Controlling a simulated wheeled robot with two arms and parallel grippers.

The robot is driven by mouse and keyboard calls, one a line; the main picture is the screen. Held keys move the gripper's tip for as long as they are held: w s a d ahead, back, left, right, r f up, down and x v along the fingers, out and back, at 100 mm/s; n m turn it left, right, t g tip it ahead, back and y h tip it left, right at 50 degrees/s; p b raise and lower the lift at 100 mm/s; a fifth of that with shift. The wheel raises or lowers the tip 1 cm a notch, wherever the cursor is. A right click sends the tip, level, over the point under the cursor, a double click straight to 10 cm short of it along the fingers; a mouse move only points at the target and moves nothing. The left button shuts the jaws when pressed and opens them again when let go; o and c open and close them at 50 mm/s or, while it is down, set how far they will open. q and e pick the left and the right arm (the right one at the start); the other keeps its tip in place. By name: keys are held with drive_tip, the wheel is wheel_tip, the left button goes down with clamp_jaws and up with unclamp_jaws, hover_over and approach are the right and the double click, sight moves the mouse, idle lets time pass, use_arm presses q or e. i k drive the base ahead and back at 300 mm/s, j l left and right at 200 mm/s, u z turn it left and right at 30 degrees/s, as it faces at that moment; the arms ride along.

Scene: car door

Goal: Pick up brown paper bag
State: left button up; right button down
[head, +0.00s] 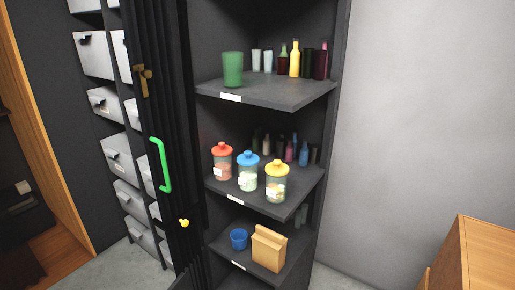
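The brown paper bag (268,249) stands upright on the lowest visible shelf (233,257) of a dark open cabinet, near the shelf's front edge. A small blue cup (239,239) is just to its left. Neither of my grippers shows in the head view, so I cannot see whether they are open or shut.
The middle shelf (298,203) holds three lidded jars, with bottles behind. The top shelf (270,94) holds a green cup (233,69) and several bottles. A dark door with a green handle (160,165) stands at the left. A wooden cabinet (485,255) is at lower right.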

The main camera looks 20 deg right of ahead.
sight(269, 246)
drive_tip(key=k+l+z, duration=0.1)
drive_tip(key=k+l, duration=0.4)
drive_tip(key=l, duration=0.25)
drive_tip(key=k+l+z, duration=0.15)
drive_tip(key=l, duration=0.25)
drive_tip(key=k+j, duration=0.05)
